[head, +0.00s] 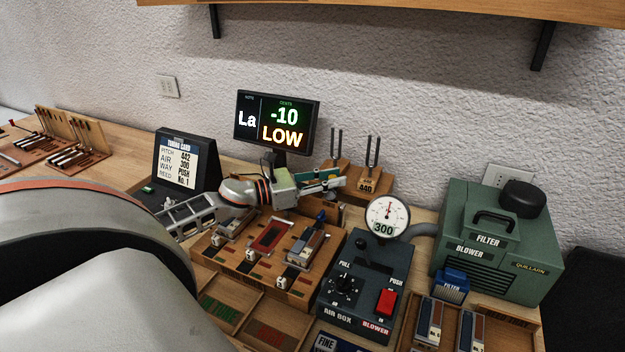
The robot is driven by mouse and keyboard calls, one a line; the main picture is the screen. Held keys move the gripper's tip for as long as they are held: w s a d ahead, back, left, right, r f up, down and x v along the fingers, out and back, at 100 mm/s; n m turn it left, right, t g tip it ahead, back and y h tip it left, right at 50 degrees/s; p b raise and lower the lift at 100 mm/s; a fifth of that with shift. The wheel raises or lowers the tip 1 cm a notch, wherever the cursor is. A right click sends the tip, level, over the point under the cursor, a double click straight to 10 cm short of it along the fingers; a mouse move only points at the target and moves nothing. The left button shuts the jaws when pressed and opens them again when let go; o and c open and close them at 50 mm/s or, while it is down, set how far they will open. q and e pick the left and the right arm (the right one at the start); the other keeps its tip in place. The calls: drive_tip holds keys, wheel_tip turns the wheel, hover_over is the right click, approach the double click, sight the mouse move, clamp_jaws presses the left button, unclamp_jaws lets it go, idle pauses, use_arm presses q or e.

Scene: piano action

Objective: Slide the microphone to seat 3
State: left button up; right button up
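My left gripper (322,182) hangs behind the wooden seat block (221,263), below the tuner screen, with its fingers to the right. Whether they are open or grip something is unclear. The block holds a silver piece (234,223) at the left, a red-framed piece (268,236) in the middle and a blue-grey piece (307,244) at the right, with small white tags in front. A small dark blue knob (320,215) stands by the right piece. I cannot clearly make out the microphone; my gripper and wrist cover part of the block's back edge. My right gripper is out of view.
The tuner screen (277,121) reads La, -10, LOW. The tuning card (178,162) stands left of it. Tuning forks (372,155) stand behind; the gauge (387,217) reads 300. The air box (367,290) and green blower (498,245) stand right, labelled trays (223,302) in front.

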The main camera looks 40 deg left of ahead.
use_arm(q)
drive_tip(key=v, duration=1.1)
drive_tip(key=shift+s, duration=0.2)
